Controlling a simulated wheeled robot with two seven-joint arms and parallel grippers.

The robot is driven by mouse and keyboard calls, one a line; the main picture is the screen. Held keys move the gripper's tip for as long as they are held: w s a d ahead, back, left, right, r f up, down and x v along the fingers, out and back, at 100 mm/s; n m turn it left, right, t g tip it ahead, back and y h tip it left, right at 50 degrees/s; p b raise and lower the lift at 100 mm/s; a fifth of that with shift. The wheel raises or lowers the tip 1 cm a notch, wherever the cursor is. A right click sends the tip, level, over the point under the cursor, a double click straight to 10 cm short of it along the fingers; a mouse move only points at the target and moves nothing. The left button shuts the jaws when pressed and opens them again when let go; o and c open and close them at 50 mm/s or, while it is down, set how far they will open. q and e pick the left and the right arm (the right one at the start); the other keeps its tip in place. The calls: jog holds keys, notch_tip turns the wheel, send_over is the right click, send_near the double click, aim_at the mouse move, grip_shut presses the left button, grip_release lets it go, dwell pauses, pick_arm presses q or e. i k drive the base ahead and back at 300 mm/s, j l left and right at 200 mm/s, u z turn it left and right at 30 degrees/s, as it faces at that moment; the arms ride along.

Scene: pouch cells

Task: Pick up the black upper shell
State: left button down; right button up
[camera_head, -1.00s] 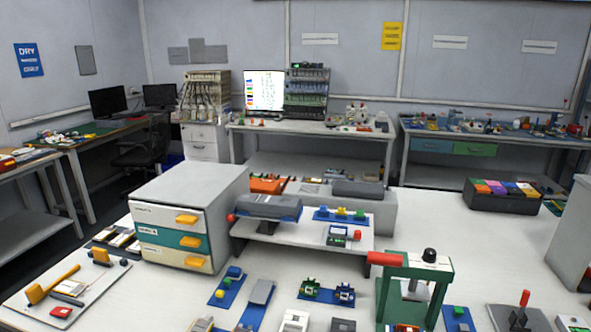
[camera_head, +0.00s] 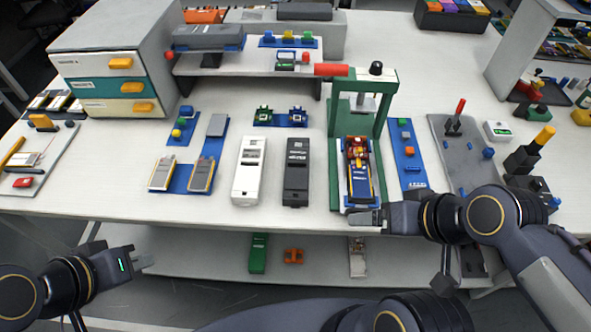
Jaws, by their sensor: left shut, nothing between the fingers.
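The black upper shell (camera_head: 296,172) lies flat on the white table, lengthwise toward me, just right of a similar white shell (camera_head: 249,170). Nothing touches it from above. My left gripper (camera_head: 143,261) is shut and empty, off the table's front edge at lower left, well away from the black shell. My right gripper (camera_head: 362,221) is at the front edge, right of the black shell and in front of the green press. I see it side-on, so its finger gap is hidden.
A green press (camera_head: 388,118) with a red handle stands right of the black shell, a blue-and-yellow assembly (camera_head: 358,172) inside it. Blue trays (camera_head: 206,162) with parts lie left. A drawer cabinet (camera_head: 118,85) and a raised shelf (camera_head: 245,65) stand behind. A lower shelf (camera_head: 200,258) runs below.

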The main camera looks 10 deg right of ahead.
aim_at(297, 167)
jog(key=k+z, duration=0.15)
jog(key=z, duration=0.35)
jog(key=k+j+z, duration=0.1)
jog(key=z, duration=0.35)
jog(key=i+j+u, duration=0.1)
jog(key=j+u, duration=0.4)
jog(key=i+j+u, duration=0.2)
jog(key=u, duration=0.25)
